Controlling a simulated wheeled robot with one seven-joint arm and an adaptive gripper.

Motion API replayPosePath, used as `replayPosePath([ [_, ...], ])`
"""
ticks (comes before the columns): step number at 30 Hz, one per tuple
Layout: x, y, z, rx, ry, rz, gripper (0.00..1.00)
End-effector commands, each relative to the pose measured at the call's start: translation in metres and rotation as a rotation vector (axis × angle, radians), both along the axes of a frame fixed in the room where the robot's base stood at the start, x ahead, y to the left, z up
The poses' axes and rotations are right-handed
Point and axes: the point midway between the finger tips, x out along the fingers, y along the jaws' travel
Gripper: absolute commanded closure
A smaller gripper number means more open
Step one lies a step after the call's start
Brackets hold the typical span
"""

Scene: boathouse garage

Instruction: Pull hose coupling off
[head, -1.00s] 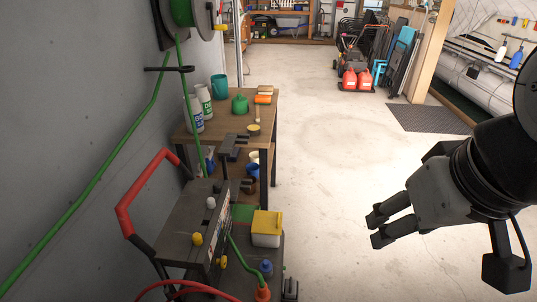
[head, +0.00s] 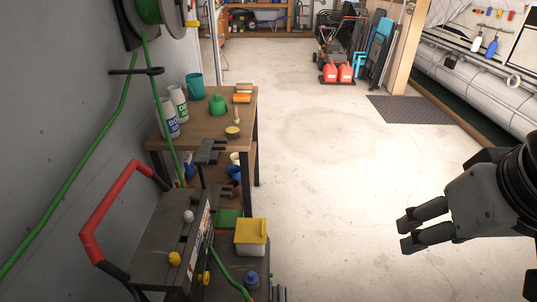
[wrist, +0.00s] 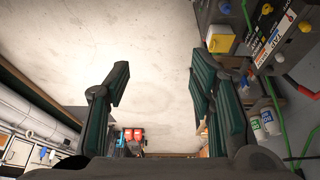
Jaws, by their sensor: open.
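A green hose (head: 229,271) runs down the front of a grey machine with a red handle (head: 157,240) at lower left. The hose's lower end is cut off by the bottom edge in the head view, and no coupling shows there now. Part of the hose also shows at the top right of the wrist view (wrist: 246,14). My gripper (head: 405,233) is at the right over bare floor, well apart from the machine and hose. Its fingers are spread and empty, as the wrist view also shows (wrist: 160,64).
A wooden table (head: 205,128) with bottles, a teal mug and a green can stands behind the machine. A yellow-lidded box (head: 251,238) sits beside the machine. Red fuel cans (head: 338,72) stand far back. The middle floor (head: 325,180) is clear.

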Motion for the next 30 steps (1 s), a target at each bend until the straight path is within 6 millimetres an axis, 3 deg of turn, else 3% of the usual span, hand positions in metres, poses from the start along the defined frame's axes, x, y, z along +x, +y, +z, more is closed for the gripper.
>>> replayPosePath([
  [11,0.021,0.013,-0.02,-0.026,0.027,0.106,0.51],
  [20,0.051,0.036,-0.053,-0.068,0.069,0.284,0.51],
  [30,0.1,0.096,-0.13,-0.155,0.149,0.675,0.51],
])
